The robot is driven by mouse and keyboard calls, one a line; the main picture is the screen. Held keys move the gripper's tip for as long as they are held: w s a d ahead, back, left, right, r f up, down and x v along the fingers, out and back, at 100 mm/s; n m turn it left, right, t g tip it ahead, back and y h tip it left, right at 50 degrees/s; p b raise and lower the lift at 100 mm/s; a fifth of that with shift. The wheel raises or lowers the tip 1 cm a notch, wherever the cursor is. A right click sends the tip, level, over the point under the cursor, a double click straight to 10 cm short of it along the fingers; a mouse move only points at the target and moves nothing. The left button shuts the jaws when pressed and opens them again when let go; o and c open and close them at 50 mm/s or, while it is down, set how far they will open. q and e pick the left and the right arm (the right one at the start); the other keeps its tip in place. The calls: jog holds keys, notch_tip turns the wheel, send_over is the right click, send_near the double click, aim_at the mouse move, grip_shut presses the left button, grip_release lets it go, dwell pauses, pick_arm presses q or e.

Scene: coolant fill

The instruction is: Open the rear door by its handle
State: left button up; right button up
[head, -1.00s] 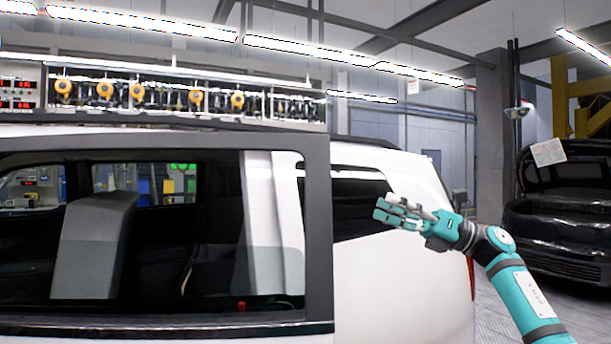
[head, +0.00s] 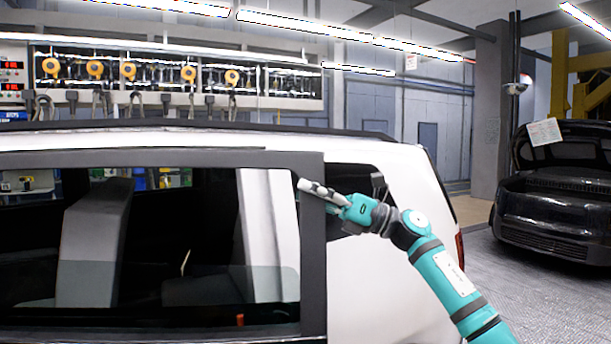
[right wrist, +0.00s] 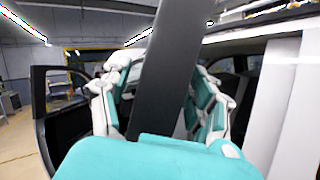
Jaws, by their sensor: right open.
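The rear door (head: 312,260) of a white vehicle (head: 385,270) fills the left and middle of the head view. Its dark window frame overlaps the bodywork, and a white body pillar shows through its glass, so the door stands away from the body. The door handle is not in view. My right gripper (head: 308,187) is at the upper right edge of this frame. In the right wrist view its open fingers (right wrist: 160,85) lie on either side of a dark upright post (right wrist: 168,75), the frame edge; contact cannot be told. My left gripper is not in view.
A dark car (head: 555,195) with a paper sheet (head: 544,132) stands at the right. Floor (head: 485,285) shows clear beside the vehicle. A rack with yellow reels (head: 128,71) is behind. Another open door (right wrist: 60,100) shows at the left of the wrist view.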

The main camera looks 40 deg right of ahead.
jog(key=shift+w+a+r, duration=0.15)
jog(key=shift+w+a, duration=0.15)
jog(key=shift+c, duration=0.2)
grip_shut()
